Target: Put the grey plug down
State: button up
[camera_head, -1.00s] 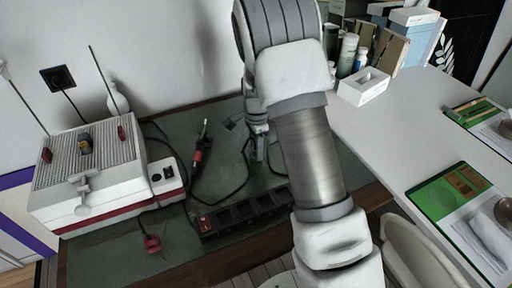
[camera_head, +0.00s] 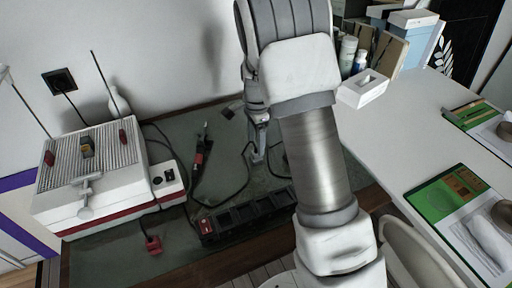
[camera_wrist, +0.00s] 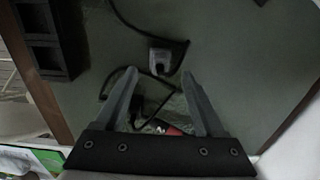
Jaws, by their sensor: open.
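The grey plug (camera_wrist: 160,58) lies on the green mat in the wrist view, with a black cable running from it. It sits just beyond my gripper's fingertips (camera_wrist: 160,75), roughly centred between them. The fingers are spread apart with nothing clamped between them. In the head view my gripper (camera_head: 257,157) points down over the mat (camera_head: 178,128), behind the power strip (camera_head: 248,214). I cannot make out the grey plug clearly there. The strip also shows at the upper left of the wrist view (camera_wrist: 43,38).
A white, red-trimmed device (camera_head: 100,170) stands at the left. A red plug (camera_head: 153,244) lies in front of it. A white table (camera_head: 400,135) with green boards is at the right.

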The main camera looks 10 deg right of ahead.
aim_at(256, 152)
jog(key=s+r+n+t+p, duration=0.1)
jog(key=s+r+n, duration=0.4)
jog(key=r, duration=0.6)
jog(key=s+r+n+t, duration=0.1)
jog(key=s+r+n, duration=0.1)
jog(key=s+r, duration=0.65)
jog(key=s+r+n+t, duration=0.3)
jog(key=s+n, duration=0.5)
jog(key=s, duration=0.6)
jog(key=shift+r+n+t, duration=0.3)
jog(key=shift+r+n, duration=0.1)
jog(key=shift+r, duration=0.3)
